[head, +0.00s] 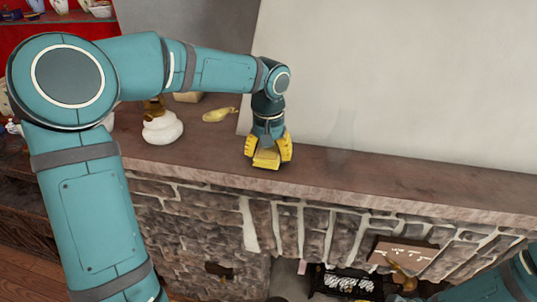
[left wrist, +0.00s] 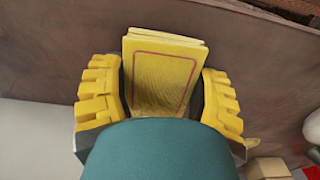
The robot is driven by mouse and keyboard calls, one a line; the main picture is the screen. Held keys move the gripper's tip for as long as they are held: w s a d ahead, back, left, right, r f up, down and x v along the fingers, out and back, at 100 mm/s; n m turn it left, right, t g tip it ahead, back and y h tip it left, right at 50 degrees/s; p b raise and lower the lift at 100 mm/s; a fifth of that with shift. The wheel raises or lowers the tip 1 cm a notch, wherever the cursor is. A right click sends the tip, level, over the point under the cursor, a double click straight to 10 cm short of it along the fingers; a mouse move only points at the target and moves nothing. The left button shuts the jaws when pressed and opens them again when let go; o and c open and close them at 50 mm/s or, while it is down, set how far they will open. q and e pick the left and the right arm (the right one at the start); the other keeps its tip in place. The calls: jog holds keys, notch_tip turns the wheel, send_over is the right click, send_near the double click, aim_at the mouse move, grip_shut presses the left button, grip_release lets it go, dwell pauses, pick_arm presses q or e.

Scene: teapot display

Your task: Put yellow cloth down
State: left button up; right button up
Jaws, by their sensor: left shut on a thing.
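The yellow cloth (head: 266,158) is a folded, flat stack at the front part of the brown mantel shelf (head: 390,182). In the left wrist view the yellow cloth (left wrist: 160,72) shows a thin reddish border line and layered edges. My left gripper (head: 267,156), with yellow ridged fingers, points down over the shelf and is shut on the cloth. In the left wrist view the left gripper (left wrist: 160,95) has one finger on each side of it. I cannot tell whether the cloth touches the shelf. My right gripper is not clearly seen.
A white rounded pot (head: 162,128) and a yellowish object (head: 219,115) stand left of the gripper on the shelf. A faint, transparent vase (head: 342,135) stands to the right. The shelf farther right is clear. A stone fireplace lies below the shelf edge.

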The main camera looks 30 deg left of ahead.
pick_arm(q)
jog(key=shift+f, duration=0.4)
jog(key=shift+f, duration=0.15)
jog(key=o, duration=1.1)
jog(key=shift+c, duration=0.2)
